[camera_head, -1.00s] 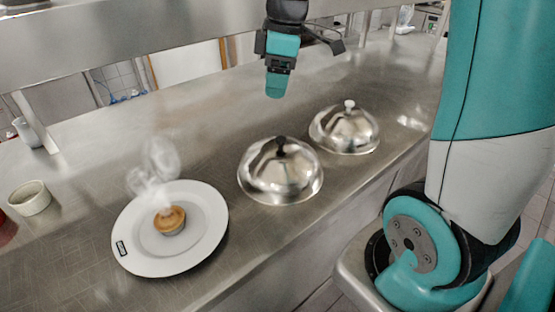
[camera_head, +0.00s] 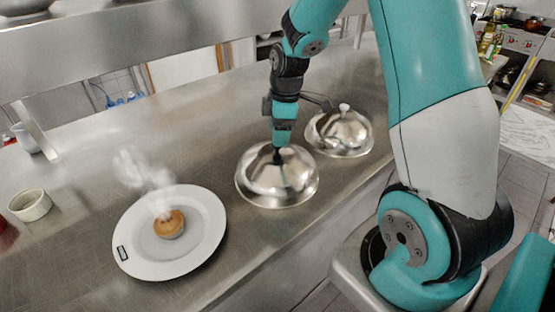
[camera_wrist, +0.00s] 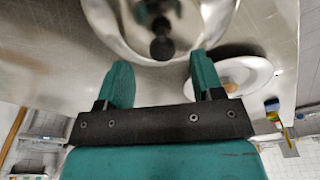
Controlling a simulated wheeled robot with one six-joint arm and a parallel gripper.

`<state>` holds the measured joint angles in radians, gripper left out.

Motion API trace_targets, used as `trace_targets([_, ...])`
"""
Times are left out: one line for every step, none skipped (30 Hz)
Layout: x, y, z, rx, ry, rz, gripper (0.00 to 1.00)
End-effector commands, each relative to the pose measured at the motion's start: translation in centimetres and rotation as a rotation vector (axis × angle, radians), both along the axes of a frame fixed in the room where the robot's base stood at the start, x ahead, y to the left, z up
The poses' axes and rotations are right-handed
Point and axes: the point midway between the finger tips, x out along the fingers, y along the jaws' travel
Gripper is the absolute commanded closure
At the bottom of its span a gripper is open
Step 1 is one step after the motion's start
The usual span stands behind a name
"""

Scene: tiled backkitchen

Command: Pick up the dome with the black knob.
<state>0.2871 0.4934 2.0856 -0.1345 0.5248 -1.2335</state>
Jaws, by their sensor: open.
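The dome with the black knob (camera_head: 277,182) is a shiny metal cover resting on the steel counter, right of the white plate. In the wrist view the same dome (camera_wrist: 120,22) fills the top, and its black knob (camera_wrist: 161,38) lies just beyond and between the fingertips. My gripper (camera_head: 281,147) is above the dome, pointing down, with its fingers close to the knob. In the wrist view my gripper (camera_wrist: 160,72) has two teal fingers spread apart with nothing between them. In the head view the fingers partly cover the knob, so contact cannot be told there.
A second dome with a white knob (camera_head: 340,133) stands close behind to the right, beside my wrist. A white plate (camera_head: 136,255) with a steaming small pie (camera_head: 169,224) is at left. A small bowl (camera_head: 30,207) sits farther left. An overhead shelf (camera_head: 150,38) spans the back.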

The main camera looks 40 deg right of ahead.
Motion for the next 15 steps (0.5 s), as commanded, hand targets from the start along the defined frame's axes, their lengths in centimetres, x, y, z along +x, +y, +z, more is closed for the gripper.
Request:
trace_targets([-0.2,0.2,-0.6,0.002,0.008,0.001,0.39])
trace_targets([-0.2,0.3,-1.0,0.003,0.009,0.001,0.39])
trace_targets([-0.2,0.5,-1.7,0.002,0.008,0.002,0.39])
trace_targets([-0.2,0.6,-2.2,0.003,0.009,0.002,0.39])
trace_targets([-0.1,0.6,-2.7,0.002,0.007,0.002,0.39])
trace_targets([-0.1,0.6,-3.2,0.002,0.006,0.001,0.39])
trace_targets([0.0,0.6,-3.5,0.002,0.005,0.001,0.39])
trace_targets([0.0,0.6,-3.8,0.002,0.005,0.001,0.39])
trace_targets([0.0,0.7,-4.1,0.001,0.004,0.0,0.39])
trace_targets([0.0,0.7,-4.2,0.001,0.003,0.0,0.39])
trace_targets([0.1,0.7,-4.2,0.001,0.002,0.0,0.39])
trace_targets([0.1,0.7,-4.3,0.001,0.001,0.0,0.39])
trace_targets([0.1,0.7,-4.3,0.001,0.001,0.0,0.39])
trace_targets([0.1,0.7,-4.3,0.001,0.001,0.0,0.39])
trace_targets([0.1,0.7,-4.3,0.001,0.001,0.0,0.39])
